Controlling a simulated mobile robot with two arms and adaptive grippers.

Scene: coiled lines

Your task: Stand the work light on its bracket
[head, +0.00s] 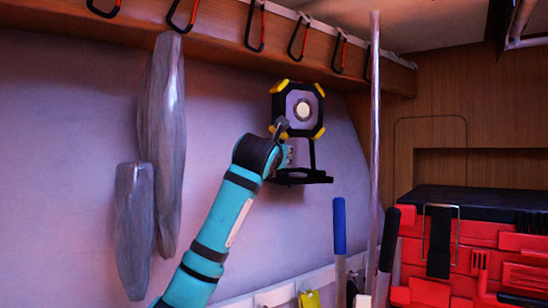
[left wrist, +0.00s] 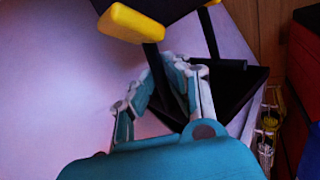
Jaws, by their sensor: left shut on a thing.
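The work light (head: 298,110), a black square lamp with yellow corners and a round lens, is upright against the pale wall. Its yellow corner and a black leg also show in the left wrist view (left wrist: 135,22). A dark flat ledge, which looks like the bracket (head: 312,179), is directly below it; a dark plate also shows in the left wrist view (left wrist: 235,98). My left gripper (head: 284,152) is at the lamp's lower left, its fingers (left wrist: 174,66) closed around part of its black stand. I cannot tell whether the stand touches the ledge. My right gripper is out of view.
Hooks (head: 256,28) line the wooden rail above. Grey wrapped bundles (head: 165,130) hang at left. A pale pole (head: 375,120) stands right of the lamp, with a blue-handled tool (head: 339,228) below. A red case (head: 455,250) is at right.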

